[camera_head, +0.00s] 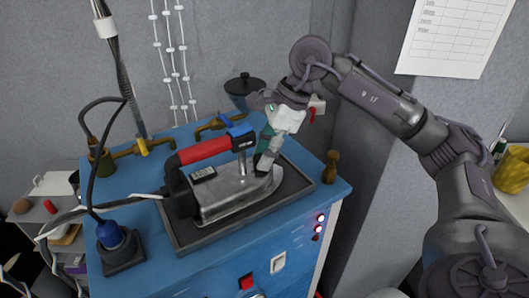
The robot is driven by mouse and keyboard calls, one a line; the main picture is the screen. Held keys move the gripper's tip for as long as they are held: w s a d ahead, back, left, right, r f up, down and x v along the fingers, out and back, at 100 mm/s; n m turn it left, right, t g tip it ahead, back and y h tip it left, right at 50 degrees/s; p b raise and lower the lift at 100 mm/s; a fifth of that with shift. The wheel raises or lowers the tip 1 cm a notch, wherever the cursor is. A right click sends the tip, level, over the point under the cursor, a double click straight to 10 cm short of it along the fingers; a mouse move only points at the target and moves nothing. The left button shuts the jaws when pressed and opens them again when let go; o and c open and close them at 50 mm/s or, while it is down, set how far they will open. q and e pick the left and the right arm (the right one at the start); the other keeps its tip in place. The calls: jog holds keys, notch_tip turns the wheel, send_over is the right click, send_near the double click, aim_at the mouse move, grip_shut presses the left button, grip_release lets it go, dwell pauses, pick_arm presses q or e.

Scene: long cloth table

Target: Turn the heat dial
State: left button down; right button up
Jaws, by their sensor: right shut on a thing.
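A grey metal iron (225,197) with a red handle (204,150) and a blue piece (241,133) at the handle's front rests on a dark tray (184,243). My right gripper (264,163) comes in from the upper right. Its fingers reach down to the iron's front end, just right of the blue piece, and are shut on a small part there. The fingers cover that part, and I cannot make out a heat dial. My left gripper is not in view.
The tray sits on a blue cabinet (190,278). A blue plug (111,236) with a black cable stands at its left front. Brass pipes with a yellow valve handle (143,148) run behind. A small brown wooden piece (330,168) stands at the right edge.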

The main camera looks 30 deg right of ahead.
jog(key=m+t+b, duration=0.1)
jog(key=m, duration=0.2)
jog(key=shift+s+a, duration=0.1)
jog(key=shift+m+t+h+b, duration=0.7)
jog(key=shift+m+h, duration=0.1)
jog(key=shift+m, duration=1.2)
jog(key=o, duration=1.2)
jog(key=shift+c, duration=0.2)
jog(key=v, duration=1.2)
jog(key=shift+r, duration=0.1)
